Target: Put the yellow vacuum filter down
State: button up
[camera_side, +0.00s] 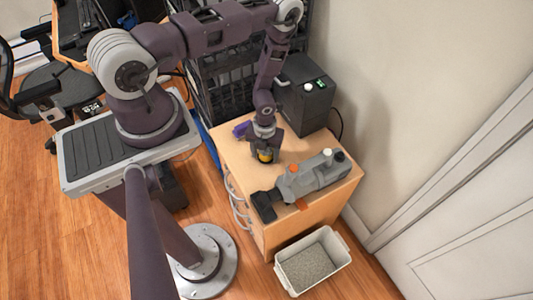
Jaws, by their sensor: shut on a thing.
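The yellow vacuum filter (265,156) is small and partly hidden by my gripper's fingers. My gripper (264,158) points down over the back left part of the wooden cabinet top and is shut on the filter. I cannot tell whether the filter touches the top or hangs just above it. A grey handheld vacuum (318,173) with orange parts and a dark nozzle lies on the cabinet top, to the right and in front of the gripper.
The wooden cabinet (290,222) has a bare strip left of the vacuum. A purple object (241,130) lies left of my gripper. A dark box (306,95) stands behind. Black crates (222,90) are stacked beyond. A white bin (335,252) stands on the floor in front.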

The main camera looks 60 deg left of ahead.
jog(key=shift+f, duration=0.3)
jog(key=o, duration=1.5)
jog(key=shift+f, duration=0.1)
jog(key=shift+o, duration=0.2)
